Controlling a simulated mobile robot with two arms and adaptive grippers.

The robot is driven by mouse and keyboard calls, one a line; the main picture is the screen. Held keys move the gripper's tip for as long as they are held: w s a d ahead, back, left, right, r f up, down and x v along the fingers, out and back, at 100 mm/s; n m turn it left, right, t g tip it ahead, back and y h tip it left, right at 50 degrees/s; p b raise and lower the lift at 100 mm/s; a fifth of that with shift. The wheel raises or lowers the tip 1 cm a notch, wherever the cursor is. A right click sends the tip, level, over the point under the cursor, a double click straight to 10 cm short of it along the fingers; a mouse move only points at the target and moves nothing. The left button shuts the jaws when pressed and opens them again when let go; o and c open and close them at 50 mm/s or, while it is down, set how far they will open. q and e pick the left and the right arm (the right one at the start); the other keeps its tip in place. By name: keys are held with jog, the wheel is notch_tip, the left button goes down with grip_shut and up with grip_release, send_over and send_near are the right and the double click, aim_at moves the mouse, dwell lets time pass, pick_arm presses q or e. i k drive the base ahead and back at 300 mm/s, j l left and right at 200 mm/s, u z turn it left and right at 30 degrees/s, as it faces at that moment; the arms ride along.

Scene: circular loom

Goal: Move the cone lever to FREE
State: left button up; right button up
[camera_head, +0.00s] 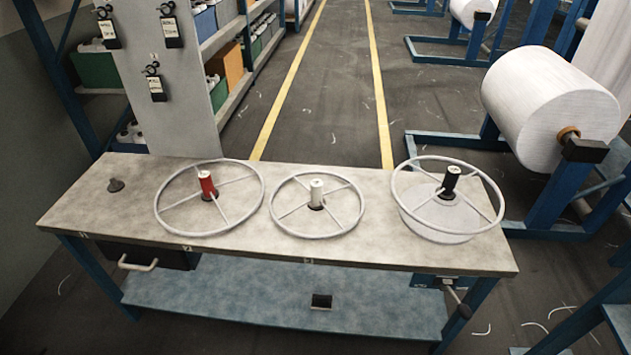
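A lever with a dark knob (464,311) sticks out below the table's right front edge. It comes from a small blue housing (430,282) under the tabletop and slants down to the right. It looks like the cone lever, but I see no readable FREE marking, so I cannot tell its setting. Neither of my grippers is in view.
A drawer handle (138,264) juts out at front left. A large white roll (548,105) stands at right.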

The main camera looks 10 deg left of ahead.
aim_at(464, 310)
jog(key=k+l+z, duration=0.1)
jog(key=z, duration=0.9)
jog(key=i+l, duration=0.05)
